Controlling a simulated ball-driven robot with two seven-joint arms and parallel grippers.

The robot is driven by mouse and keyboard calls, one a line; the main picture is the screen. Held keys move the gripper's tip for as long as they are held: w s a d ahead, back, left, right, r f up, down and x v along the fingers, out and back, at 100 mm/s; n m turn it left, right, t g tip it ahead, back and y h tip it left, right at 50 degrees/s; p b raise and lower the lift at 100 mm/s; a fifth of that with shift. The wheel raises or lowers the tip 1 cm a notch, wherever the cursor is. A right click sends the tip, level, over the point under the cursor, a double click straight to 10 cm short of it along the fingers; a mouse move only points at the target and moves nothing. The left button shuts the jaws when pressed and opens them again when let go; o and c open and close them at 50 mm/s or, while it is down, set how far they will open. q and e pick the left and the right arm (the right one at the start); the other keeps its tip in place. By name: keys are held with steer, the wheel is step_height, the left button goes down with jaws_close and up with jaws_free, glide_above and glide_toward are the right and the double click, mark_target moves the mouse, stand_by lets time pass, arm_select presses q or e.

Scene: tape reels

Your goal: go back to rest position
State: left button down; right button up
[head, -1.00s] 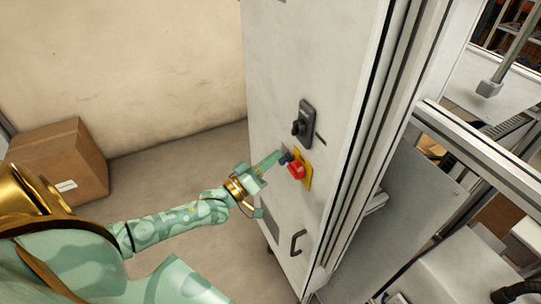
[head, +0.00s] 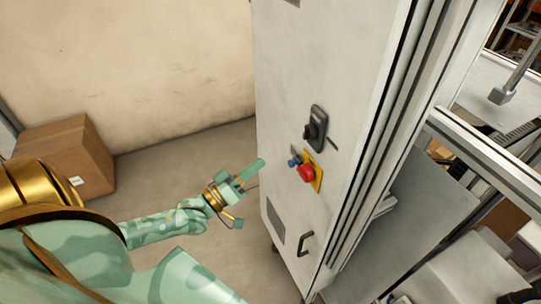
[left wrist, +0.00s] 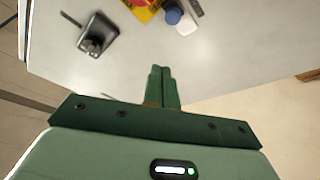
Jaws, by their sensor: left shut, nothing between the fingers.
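My left gripper (head: 262,163) is in front of the cabinet's left side in the head view, apart from the panel and empty. In the left wrist view its two green fingers (left wrist: 160,88) are pressed together with nothing between them. The red emergency button on its yellow plate (head: 306,173) is to the right of the fingertips. A blue button (head: 293,163) sits just left of the red one and also shows in the left wrist view (left wrist: 172,16). My right gripper is not in view.
The tall white cabinet (head: 285,80) carries a black rotary switch (head: 316,128) and a dark handle (head: 305,244). A cardboard box (head: 65,155) stands on the floor at the left. Metal framing and machinery fill the right side. The floor between box and cabinet is clear.

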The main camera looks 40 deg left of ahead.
arm_select(q)
steer(key=shift+a+v, duration=0.2)
steer(key=shift+v, duration=0.85)
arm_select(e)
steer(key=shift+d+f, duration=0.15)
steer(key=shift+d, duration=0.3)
